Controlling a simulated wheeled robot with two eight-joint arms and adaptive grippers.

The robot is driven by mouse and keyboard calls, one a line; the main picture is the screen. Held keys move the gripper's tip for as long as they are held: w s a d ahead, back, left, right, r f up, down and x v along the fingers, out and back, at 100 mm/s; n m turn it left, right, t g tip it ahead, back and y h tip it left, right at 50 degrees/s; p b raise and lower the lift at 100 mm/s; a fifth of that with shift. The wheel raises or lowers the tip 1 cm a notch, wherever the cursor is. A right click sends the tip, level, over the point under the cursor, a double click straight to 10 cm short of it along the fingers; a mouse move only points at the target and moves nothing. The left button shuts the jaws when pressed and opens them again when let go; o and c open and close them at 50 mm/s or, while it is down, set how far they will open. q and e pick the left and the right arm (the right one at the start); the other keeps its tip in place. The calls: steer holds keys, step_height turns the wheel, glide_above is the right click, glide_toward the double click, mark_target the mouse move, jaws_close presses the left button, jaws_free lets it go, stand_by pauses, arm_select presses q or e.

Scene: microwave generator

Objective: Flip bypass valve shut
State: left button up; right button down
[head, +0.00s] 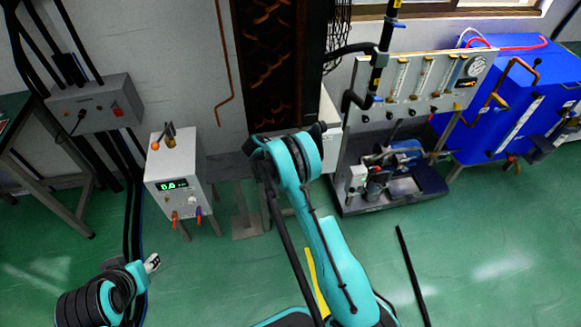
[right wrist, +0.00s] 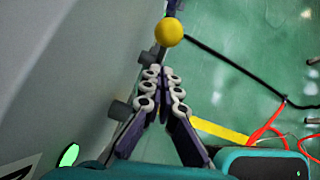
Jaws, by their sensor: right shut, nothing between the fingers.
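In the right wrist view my right gripper (right wrist: 163,78) is shut and empty, its dark fingers drawn together. A yellow ball knob (right wrist: 169,31) is just beyond the fingertips, apart from them in the picture, beside a pale panel (right wrist: 60,60). I cannot tell for certain whether this knob belongs to the bypass valve. In the head view my right arm rises in front of the cabinet, and its gripper is hidden. My left gripper (head: 152,263) is low at the left, seen small, and whether it is open is unclear.
A grey box (head: 165,183) with a green display and small coloured valves stands at the left. A gauge panel (head: 418,80) with pipes, on a pump base (head: 405,192), stands at the right beside a blue unit (head: 507,100).

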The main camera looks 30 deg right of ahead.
steer(key=shift+d+r, duration=0.1)
steer(key=shift+d, duration=1)
steer(key=shift+s, duration=0.1)
steer(key=shift+d+r+y, duration=0.15)
steer(key=shift+d+y, duration=0.1)
steer(key=shift+y, duration=0.45)
steer(key=shift+d+y, duration=0.1)
steer(key=shift+y, duration=0.2)
